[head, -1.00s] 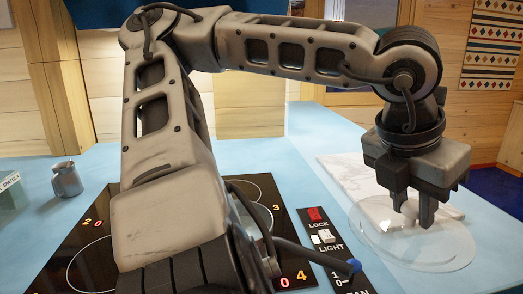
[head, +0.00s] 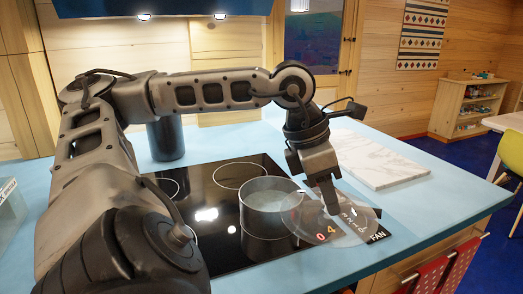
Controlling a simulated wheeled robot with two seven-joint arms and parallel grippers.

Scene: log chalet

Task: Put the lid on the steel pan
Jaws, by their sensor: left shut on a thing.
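The steel pan (head: 259,216) stands upright and uncovered on the black hob, right of its middle. The clear glass lid (head: 350,232) hangs over the hob's front right corner, beside the pan. In the head view the lid's left edge overlaps the pan's right side; I cannot tell whether they touch. My left gripper (head: 330,206) is shut on the lid's knob from above, and its fingers hide the knob. The lid looks slightly tilted. My right gripper is not in view.
The black hob (head: 207,178) is set in a light blue worktop (head: 415,225). A white marble board (head: 375,160) lies bare at the back right. A dark cylinder (head: 166,140) stands behind the hob. A clear box (head: 8,215) is at the far left.

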